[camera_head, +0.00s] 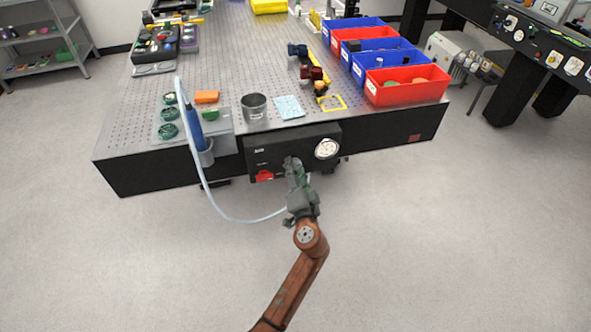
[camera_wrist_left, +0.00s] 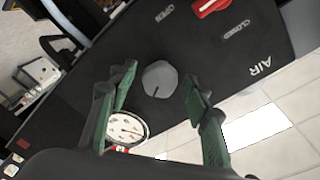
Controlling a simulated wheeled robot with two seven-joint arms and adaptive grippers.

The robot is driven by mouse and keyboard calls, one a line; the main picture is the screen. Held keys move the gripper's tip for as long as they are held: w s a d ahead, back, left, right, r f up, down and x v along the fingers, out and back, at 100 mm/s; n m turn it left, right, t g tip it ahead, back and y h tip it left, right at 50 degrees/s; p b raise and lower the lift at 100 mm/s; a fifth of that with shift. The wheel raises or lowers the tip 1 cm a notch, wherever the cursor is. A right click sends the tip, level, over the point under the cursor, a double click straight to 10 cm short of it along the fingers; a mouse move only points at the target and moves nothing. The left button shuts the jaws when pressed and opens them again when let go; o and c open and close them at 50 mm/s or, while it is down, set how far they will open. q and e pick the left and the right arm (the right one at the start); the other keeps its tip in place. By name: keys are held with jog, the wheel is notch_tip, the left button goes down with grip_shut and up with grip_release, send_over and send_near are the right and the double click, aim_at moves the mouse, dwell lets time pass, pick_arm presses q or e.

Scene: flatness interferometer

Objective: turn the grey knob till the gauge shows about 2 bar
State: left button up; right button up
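The grey knob (camera_wrist_left: 160,78) sits on the black panel and has a dark pointer line on its face. In the left wrist view my left gripper (camera_wrist_left: 158,80) is open, with one green finger on each side of the knob and gaps showing. I cannot tell whether the fingertips reach around it. The white round gauge (camera_wrist_left: 126,129) is partly behind a finger; its needle is too small to read surely. In the head view the gauge (camera_head: 327,148) is right of my left gripper (camera_head: 292,164), which hides the knob. My right gripper is not in view.
A red valve handle (camera_wrist_left: 210,7) with OPEN, CLOSED and AIR labels is near the knob. The perforated bench (camera_head: 225,70) holds bins and small parts. Floor in front is clear.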

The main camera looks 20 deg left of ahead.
pick_arm(q)
notch_tip(320, 180, up, 9)
jog(key=shift+s+r, duration=0.1)
jog(key=shift+r, duration=0.45)
dwell(0.4)
